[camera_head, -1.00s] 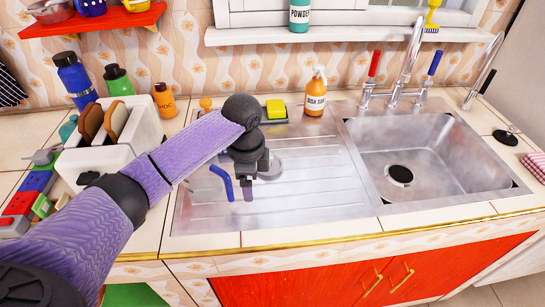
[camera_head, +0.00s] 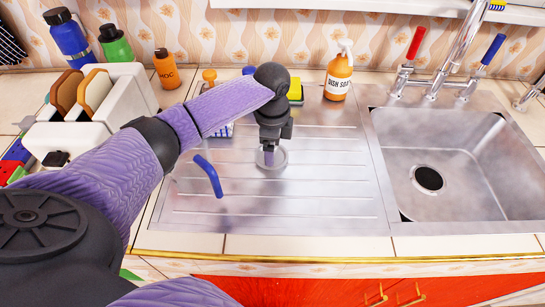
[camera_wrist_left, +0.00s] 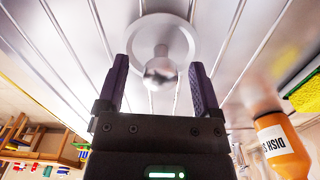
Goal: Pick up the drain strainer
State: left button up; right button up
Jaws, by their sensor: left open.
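The drain strainer (camera_head: 281,160) is a round metal disc lying on the ribbed steel drainboard, left of the sink basin. In the left wrist view the strainer (camera_wrist_left: 186,38) shows a wide pale rim and a shiny knob at its centre. My left gripper (camera_head: 269,156) points down right over it. In the left wrist view the gripper's two dark fingers (camera_wrist_left: 159,76) are apart, with the knob lying between their tips in the picture. Nothing is held. In the head view the gripper hides part of the strainer. My right gripper is not in view.
An orange soap bottle (camera_head: 338,78) and a yellow sponge (camera_head: 295,91) stand behind. A white toaster (camera_head: 126,92) is at left. The sink basin (camera_head: 465,168) is at right. The front drainboard is clear.

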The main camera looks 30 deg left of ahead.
pick_arm(q)
jog(key=shift+f, duration=0.45)
jog(key=shift+r, duration=0.1)
jog(key=shift+c, duration=0.6)
grip_shut()
